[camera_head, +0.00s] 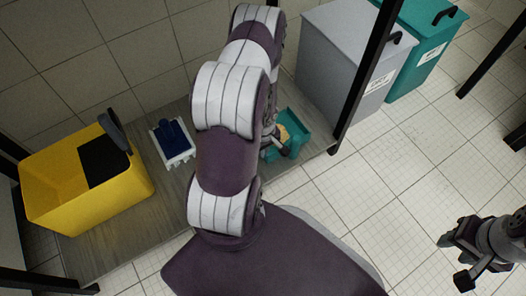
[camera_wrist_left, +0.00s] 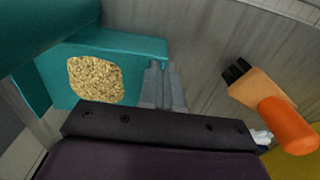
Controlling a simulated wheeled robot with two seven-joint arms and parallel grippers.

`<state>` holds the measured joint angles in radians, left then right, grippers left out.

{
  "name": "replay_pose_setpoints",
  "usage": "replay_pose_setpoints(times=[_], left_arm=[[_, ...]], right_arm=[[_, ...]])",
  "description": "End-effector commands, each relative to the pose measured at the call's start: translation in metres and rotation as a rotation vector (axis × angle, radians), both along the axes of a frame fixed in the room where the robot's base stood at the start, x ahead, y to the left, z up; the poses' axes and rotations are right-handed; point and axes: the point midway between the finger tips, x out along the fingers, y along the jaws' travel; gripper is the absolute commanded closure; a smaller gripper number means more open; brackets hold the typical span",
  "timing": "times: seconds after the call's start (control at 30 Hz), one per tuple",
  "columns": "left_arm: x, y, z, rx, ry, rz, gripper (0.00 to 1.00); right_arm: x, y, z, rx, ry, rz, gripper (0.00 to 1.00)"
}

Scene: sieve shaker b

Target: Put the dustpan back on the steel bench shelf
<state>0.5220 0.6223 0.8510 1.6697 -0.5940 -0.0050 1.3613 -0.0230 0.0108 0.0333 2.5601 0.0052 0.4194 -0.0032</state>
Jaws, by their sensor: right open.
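The teal dustpan (camera_head: 293,143) is at the right end of the low grey shelf (camera_head: 97,243), with a tan grainy patch on it. The dustpan (camera_wrist_left: 125,50) also shows in the left wrist view, patch included. My left gripper (camera_wrist_left: 163,70) has its grey fingers close together at the dustpan's right edge, seemingly shut on it; the gripped part is hidden. In the head view my left arm hides most of that gripper. I cannot tell whether the dustpan rests on the shelf or is just above it. My right gripper (camera_head: 464,258) is open and empty over the tiled floor at right.
A yellow bin (camera_head: 55,195) and a blue item on a white base (camera_head: 172,143) stand on the shelf. An orange-handled tool (camera_wrist_left: 288,125) lies right of my left gripper. Grey (camera_head: 345,60) and teal (camera_head: 425,50) bins stand beyond a black post (camera_head: 362,80).

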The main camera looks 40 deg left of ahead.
Motion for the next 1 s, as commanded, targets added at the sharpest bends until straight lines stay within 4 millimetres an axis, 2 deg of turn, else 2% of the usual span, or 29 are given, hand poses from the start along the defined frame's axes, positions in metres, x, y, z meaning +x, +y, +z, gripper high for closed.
replay_pose_setpoints(times=[0.17, 0.27, 0.3, 0.57, 0.67, 0.9, 1.0], left_arm=[[0.0, 0.0, -0.002, 0.0, 0.0, 0.0, 1.0], [0.0, 0.0, -0.002, 0.0, 0.0, 0.0, 0.74], [0.0, 0.0, -0.002, 0.0, 0.001, 0.0, 0.71], [0.0, 0.0, 0.0, 0.0, 0.0, 0.0, 0.71], [0.0, 0.0, 0.016, 0.0, 0.0, 0.0, 0.71], [0.0, 0.0, 0.085, 0.001, 0.0, 0.0, 0.71], [0.0, 0.0, 0.106, 0.0, 0.0, 0.0, 0.71]], right_arm=[[0.0, 0.0, -0.002, 0.0, -0.001, 0.0, 0.57], [0.0, 0.0, -0.001, 0.0, 0.0, 0.0, 0.57], [0.0, 0.0, -0.001, 0.0, 0.0, 0.0, 0.57], [0.0, 0.0, 0.001, 0.0, 0.0, 0.0, 0.57], [0.0, 0.0, 0.014, 0.0, 0.0, 0.0, 0.57], [0.0, 0.0, 0.067, 0.0, -0.001, 0.0, 0.57], [0.0, 0.0, 0.083, 0.0, -0.001, 0.0, 0.57]])
